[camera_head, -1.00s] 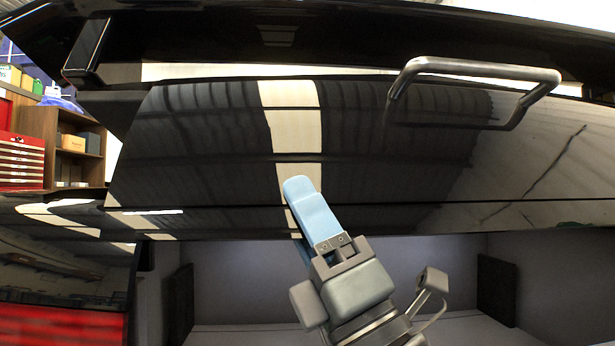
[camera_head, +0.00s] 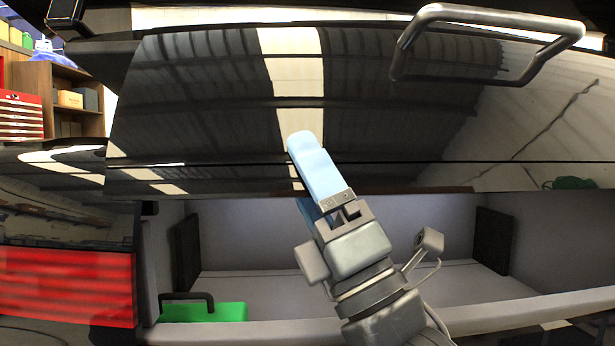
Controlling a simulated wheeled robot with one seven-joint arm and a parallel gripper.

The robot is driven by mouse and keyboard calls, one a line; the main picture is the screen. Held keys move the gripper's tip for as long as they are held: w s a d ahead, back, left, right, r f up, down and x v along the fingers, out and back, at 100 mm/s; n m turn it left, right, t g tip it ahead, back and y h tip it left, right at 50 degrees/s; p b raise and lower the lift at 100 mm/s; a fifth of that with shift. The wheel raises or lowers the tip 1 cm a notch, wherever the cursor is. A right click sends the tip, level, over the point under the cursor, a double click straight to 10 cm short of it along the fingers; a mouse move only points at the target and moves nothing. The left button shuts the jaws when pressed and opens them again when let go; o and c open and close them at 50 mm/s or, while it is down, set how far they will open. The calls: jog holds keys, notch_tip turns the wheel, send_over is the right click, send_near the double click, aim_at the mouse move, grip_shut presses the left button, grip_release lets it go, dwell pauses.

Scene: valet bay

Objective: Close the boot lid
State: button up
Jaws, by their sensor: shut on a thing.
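The boot lid (camera_head: 200,110) is a glossy black panel across the upper part of the view, raised above the open boot (camera_head: 330,235). A metal bar handle (camera_head: 490,12) is fixed to the lid at the upper right. My gripper (camera_head: 310,180) is at the lid's lower edge, left of and below the handle. One pale blue finger lies over the lid's outer face; the other is mostly hidden below and behind it. The jaws are shut on the lid's edge. The exact contact is hidden by the finger and wrist.
A green case (camera_head: 225,312) with a dark handle lies at the boot's front left. The pale boot sill (camera_head: 500,308) runs along the bottom. A red tool chest (camera_head: 20,115) and a wooden shelf (camera_head: 75,80) stand at the far left. The rest of the visible boot floor is clear.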

jog(key=shift+s+a, duration=0.1)
dwell(0.7)
jog(key=v, duration=0.7)
jog(key=shift+s+f, duration=0.25)
jog(key=shift+f, duration=0.05)
dwell(0.5)
jog(key=s+d+f, duration=0.2)
jog(key=d+f, duration=0.2)
jog(key=f, duration=0.4)
dwell(1.0)
jog(key=shift+s+a, duration=0.1)
jog(key=shift+c, duration=0.3)
